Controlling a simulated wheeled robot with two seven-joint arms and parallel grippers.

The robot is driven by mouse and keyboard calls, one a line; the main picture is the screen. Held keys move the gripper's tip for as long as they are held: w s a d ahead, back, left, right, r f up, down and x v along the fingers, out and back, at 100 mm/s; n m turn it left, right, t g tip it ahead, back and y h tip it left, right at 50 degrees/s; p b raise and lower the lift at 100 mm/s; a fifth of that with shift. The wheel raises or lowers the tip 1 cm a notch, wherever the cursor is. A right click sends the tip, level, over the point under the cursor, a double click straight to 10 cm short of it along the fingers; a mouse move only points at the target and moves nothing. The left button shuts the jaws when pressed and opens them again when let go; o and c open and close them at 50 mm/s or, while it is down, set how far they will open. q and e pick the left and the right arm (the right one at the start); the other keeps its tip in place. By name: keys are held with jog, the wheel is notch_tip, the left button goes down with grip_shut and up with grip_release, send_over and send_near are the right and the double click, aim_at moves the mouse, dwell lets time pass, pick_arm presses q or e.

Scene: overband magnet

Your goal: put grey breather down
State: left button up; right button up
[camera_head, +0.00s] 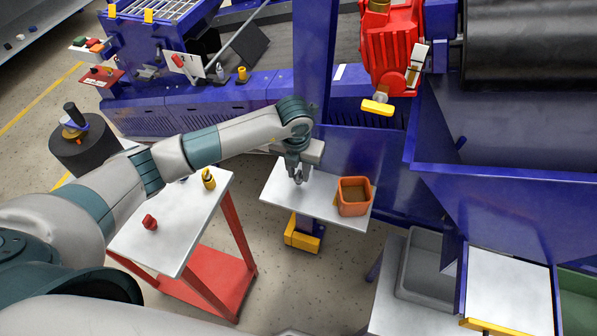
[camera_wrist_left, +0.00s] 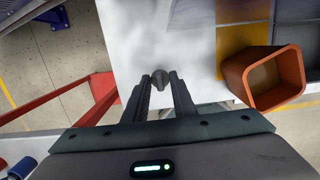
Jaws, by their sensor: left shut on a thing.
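My left gripper (camera_head: 298,179) is over the small white shelf (camera_head: 277,207) on the blue machine, left of the orange square bin. In the left wrist view the left gripper (camera_wrist_left: 160,82) is shut on a small grey rounded piece, the grey breather (camera_wrist_left: 160,79), held between the fingertips. The white shelf surface (camera_wrist_left: 130,30) lies beneath it. I cannot tell whether the breather touches the shelf. In the head view the breather is too small to make out at the fingertips. My right gripper is not in view.
The orange bin (camera_head: 354,195) stands on the shelf's right side, also in the left wrist view (camera_wrist_left: 265,78). A red-legged white table (camera_head: 180,235) at left carries a red piece (camera_head: 150,222) and a yellow-black item (camera_head: 208,179). The shelf's left part is clear.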

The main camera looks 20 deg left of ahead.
aim_at(297, 181)
pick_arm(q)
jog(key=shift+f, duration=0.65)
jog(key=shift+f, duration=0.15)
jog(key=o, duration=1)
jog(key=shift+o, duration=0.2)
jog(key=shift+r, duration=0.25)
jog(key=shift+r, duration=0.2)
notch_tip(297, 181, up, 11)
jog(key=s+b, duration=0.1)
jog(key=b, duration=0.3)
jog(key=shift+s+r, duration=0.2)
jog(key=shift+s, duration=0.05)
